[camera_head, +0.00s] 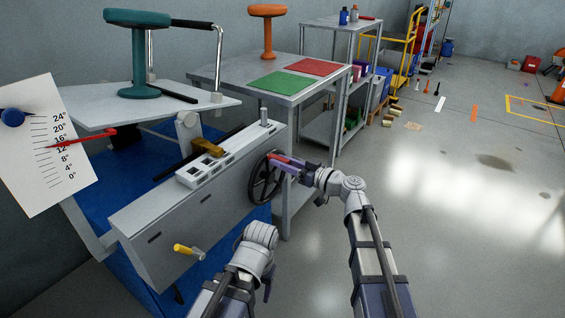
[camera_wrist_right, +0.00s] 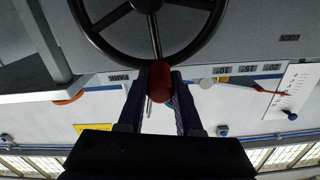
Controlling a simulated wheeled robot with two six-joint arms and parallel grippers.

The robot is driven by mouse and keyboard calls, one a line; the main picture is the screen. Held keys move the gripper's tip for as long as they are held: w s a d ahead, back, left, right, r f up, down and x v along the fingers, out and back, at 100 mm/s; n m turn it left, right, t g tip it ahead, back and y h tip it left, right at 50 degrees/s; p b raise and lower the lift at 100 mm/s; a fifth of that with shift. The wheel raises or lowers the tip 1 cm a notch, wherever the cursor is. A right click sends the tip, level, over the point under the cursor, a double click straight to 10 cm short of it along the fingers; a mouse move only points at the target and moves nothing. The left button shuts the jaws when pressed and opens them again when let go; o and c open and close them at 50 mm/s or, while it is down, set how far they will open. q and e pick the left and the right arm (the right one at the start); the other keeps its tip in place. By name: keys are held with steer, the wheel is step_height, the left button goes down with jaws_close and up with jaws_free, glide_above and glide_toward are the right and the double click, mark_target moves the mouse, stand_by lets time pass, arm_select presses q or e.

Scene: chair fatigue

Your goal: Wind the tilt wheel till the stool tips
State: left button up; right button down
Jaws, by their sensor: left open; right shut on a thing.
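The teal stool (camera_head: 138,60) stands on the pale tilting board (camera_head: 110,115), which slopes. A black bar with bent chrome posts (camera_head: 218,60) is beside it. The black tilt wheel (camera_head: 264,182) is on the front of the grey bench (camera_head: 185,225); it also shows in the right wrist view (camera_wrist_right: 95,40). My right gripper (camera_head: 284,163) is shut on the wheel's red knob (camera_wrist_right: 160,82). The dial plate (camera_head: 45,165) has a red pointer (camera_head: 90,137) between 12° and 16°. My left gripper (camera_head: 262,238) is open and empty in front of the bench; its fingers are mostly hidden.
A yellow-handled crank (camera_head: 188,250) sticks out of the bench front. A grey table (camera_head: 250,83) with a green mat (camera_head: 277,85), a red mat (camera_head: 313,67) and an orange stool (camera_head: 267,28) stands behind. The floor at right is largely clear.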

steer(key=shift+w+d+m, duration=0.6)
steer(key=shift+w+m, duration=0.2)
steer(key=shift+m, duration=0.5)
steer(key=c, duration=0.6)
jaws_free()
steer(key=v, duration=0.8)
steer(key=shift+a, duration=0.1)
steer(key=shift+f, duration=0.1)
